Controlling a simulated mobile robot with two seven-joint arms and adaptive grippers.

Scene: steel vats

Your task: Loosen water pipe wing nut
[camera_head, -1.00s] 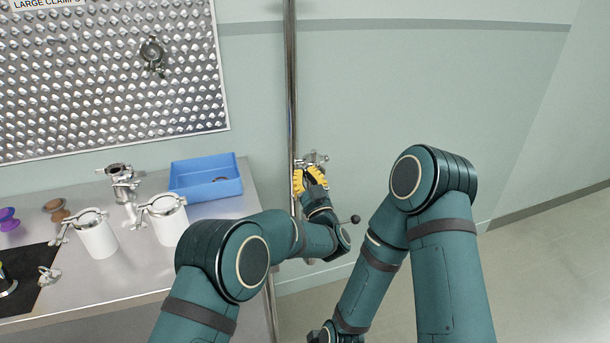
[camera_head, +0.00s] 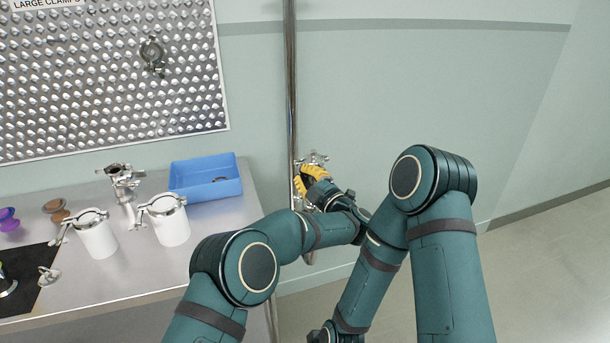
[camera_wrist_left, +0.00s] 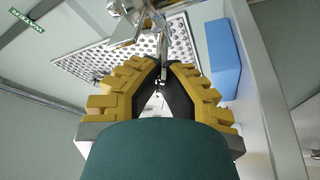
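The water pipe (camera_head: 290,90) is a vertical steel tube on the wall, with a metal clamp fitting (camera_head: 313,160) partway down. My left gripper (camera_head: 303,180), with yellow fingers, is at this fitting and hides part of it. In the left wrist view the fingertips (camera_wrist_left: 164,72) close in on a thin metal piece, apparently the wing nut (camera_wrist_left: 165,60), below the shiny fitting (camera_wrist_left: 128,25). The dark pads stand on both sides of it with almost no gap at the tips. My right gripper (camera_head: 322,335) is at the bottom edge, mostly cut off.
A steel table (camera_head: 115,285) stands left of the pipe. It holds a blue tray (camera_head: 207,190), white clamped canisters (camera_head: 170,222) and a metal valve fitting (camera_head: 122,182). A studded panel (camera_head: 90,90) hangs behind. The wall and floor to the right are clear.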

